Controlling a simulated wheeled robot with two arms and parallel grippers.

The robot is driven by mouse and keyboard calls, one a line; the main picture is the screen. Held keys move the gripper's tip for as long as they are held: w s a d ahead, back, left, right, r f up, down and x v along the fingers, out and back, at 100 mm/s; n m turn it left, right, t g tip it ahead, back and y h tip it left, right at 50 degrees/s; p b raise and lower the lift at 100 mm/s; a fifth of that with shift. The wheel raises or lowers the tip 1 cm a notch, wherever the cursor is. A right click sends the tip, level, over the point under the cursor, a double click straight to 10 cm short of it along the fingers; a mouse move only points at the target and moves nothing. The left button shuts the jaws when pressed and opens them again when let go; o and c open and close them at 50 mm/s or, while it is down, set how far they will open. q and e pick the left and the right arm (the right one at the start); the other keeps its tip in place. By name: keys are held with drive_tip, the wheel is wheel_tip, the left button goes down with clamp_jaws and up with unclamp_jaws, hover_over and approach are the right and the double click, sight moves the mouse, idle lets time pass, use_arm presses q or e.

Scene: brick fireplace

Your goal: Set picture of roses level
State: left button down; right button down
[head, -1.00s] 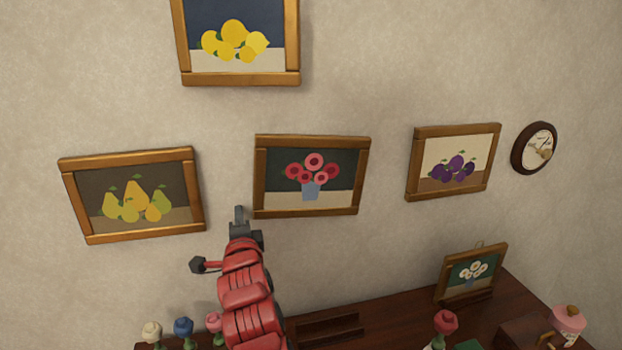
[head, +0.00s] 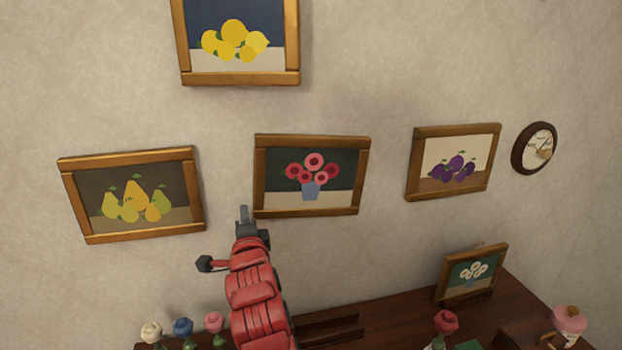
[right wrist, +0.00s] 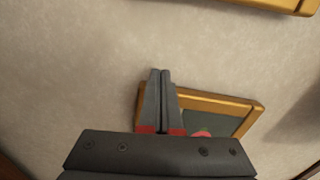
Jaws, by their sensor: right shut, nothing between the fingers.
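The picture of roses (head: 311,176) hangs on the wall in the middle of the head view, pink and red blooms in a blue vase in a wooden frame. Its frame looks slightly tilted, but the camera angle makes the amount hard to tell. My right gripper (head: 244,216) is shut and empty, just left of the frame's lower left corner; I cannot tell whether it touches. In the right wrist view the shut fingers (right wrist: 161,78) overlap the left corner of a wooden frame (right wrist: 215,99), whose lower part is hidden. My left gripper is not in view.
Pictures of pears (head: 133,196), lemons (head: 240,80) and plums (head: 453,162) hang around it, with a clock (head: 535,148) at right. Below, a dark wooden surface (head: 400,318) holds a small framed picture (head: 471,273), flowers and a pink-topped jar (head: 569,322).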

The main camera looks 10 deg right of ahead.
drive_tip(key=shift+d, duration=1.2)
idle(0.8)
drive_tip(key=shift+b, duration=0.35)
drive_tip(key=shift+a+f+b, duration=0.1)
drive_tip(key=shift+a+b, duration=0.25)
drive_tip(key=shift+s+a+b, duration=0.15)
drive_tip(key=shift+a+b, duration=0.5)
drive_tip(key=shift+a, duration=0.05)
drive_tip(key=s+b, duration=0.2)
drive_tip(key=s, duration=0.5)
drive_tip(key=shift+s, duration=0.4)
